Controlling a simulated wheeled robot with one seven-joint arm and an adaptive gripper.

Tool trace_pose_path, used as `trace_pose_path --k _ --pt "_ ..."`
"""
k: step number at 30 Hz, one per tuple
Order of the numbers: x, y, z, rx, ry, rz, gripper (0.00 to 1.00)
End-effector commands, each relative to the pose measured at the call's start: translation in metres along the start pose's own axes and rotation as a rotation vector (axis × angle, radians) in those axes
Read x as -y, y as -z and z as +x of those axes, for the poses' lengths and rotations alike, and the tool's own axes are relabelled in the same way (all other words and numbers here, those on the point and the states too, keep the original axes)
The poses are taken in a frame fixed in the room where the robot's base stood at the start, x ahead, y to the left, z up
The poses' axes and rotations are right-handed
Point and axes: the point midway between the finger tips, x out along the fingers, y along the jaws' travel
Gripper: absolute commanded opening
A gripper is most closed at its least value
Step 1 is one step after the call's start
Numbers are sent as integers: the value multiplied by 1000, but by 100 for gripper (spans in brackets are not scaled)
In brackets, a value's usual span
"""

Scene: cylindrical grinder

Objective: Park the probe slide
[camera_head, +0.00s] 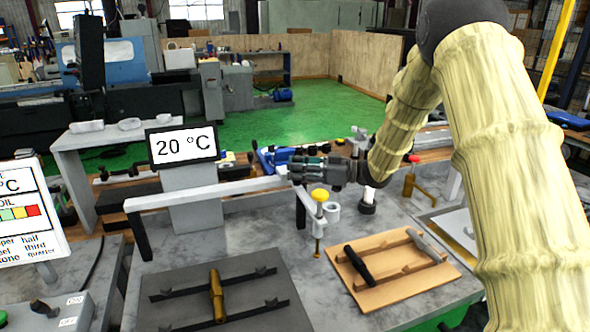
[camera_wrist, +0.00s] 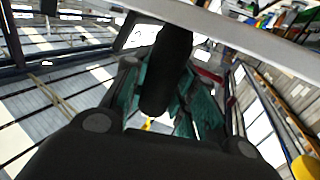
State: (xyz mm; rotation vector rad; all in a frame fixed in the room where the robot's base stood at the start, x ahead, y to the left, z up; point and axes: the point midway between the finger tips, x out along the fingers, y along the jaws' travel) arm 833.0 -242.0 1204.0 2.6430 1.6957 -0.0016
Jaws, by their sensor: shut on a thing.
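A long pale bar (camera_head: 215,192) runs across the bench on dark legs. Near its right end is a pale bracket with a yellow knob (camera_head: 319,195) on top and a brass stem (camera_head: 318,238) pointing down, which looks like the probe slide. My gripper (camera_head: 293,168) is just above the bar's right end, reaching in from the right. In the wrist view its teal fingers (camera_wrist: 203,108) are shut around a black handle (camera_wrist: 168,70). How this handle joins the slide is hidden. A yellow part (camera_wrist: 305,168) shows at the lower right there.
A display reading 20 °C (camera_head: 182,148) stands behind the bar. A dark mat (camera_head: 185,315) holds a brass piece on rails. A white ring (camera_head: 333,211) and a dark-based white cylinder (camera_head: 368,200) stand near my arm.

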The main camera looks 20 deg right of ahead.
Motion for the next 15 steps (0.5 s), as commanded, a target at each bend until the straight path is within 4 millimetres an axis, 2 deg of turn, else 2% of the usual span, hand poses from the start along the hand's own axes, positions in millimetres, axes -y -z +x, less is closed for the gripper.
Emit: trace_pose_path --k 3,4,7,15 --pt "-2 0 -3 1 -7 -2 0" --pt "-2 0 -4 1 -7 -2 30" --pt "-2 1 -3 1 -6 -2 49" --pt "-1 0 1 0 -1 -2 50"
